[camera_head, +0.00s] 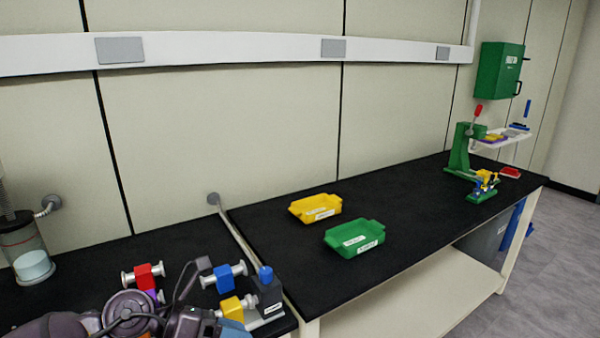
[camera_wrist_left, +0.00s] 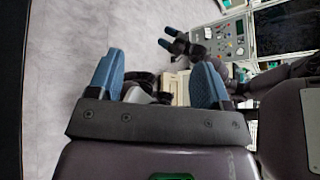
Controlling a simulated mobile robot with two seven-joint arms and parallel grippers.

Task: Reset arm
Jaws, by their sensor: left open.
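My left gripper (camera_wrist_left: 155,75) shows in the left wrist view with its two blue fingers spread apart and nothing held between them. Parts of my own body and the grey floor lie beyond the fingers. In the head view my left arm is at the bottom left, over the near bench, and its fingers cannot be made out clearly there. A dark part with two small blue tips, seemingly my right gripper (camera_wrist_left: 168,38), is at the upper middle of the left wrist view. It is too small to tell its opening.
A yellow tray (camera_head: 316,208) and a green tray (camera_head: 355,238) lie on the black bench (camera_head: 280,222). Red (camera_head: 143,275), blue (camera_head: 224,276) and yellow (camera_head: 236,306) clamped fittings sit close to my left arm. A green press (camera_head: 460,150) stands at the far end. A control panel (camera_wrist_left: 228,38) shows at upper right.

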